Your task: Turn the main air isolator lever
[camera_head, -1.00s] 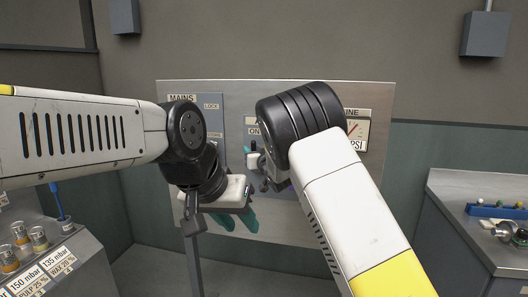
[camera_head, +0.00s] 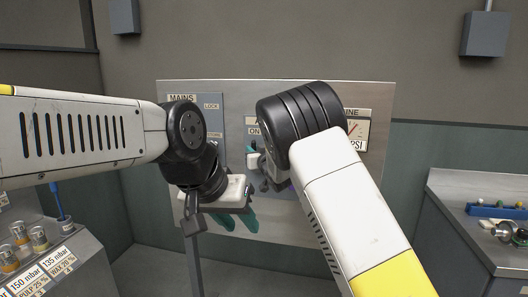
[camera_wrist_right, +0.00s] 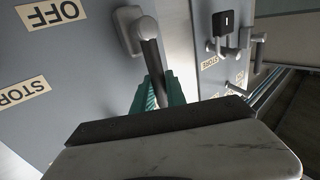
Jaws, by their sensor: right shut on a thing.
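The isolator lever shows in the right wrist view as a dark handle (camera_wrist_right: 152,68) on a rounded grey pivot (camera_wrist_right: 130,30), beside an upside-down OFF label (camera_wrist_right: 50,12). My right gripper (camera_wrist_right: 158,93) is shut on this handle with its teal fingers on either side. In the head view my right arm hides most of the lever; only a bit of the teal right gripper (camera_head: 248,150) shows beside the ON label. My left gripper (camera_head: 238,222) is lower on the panel, its two teal fingers apart, with nothing seen between them.
A second control with a black block (camera_wrist_right: 224,22) is in the right wrist view. A counter with jars (camera_head: 38,238) stands left, another bench (camera_head: 465,215) right.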

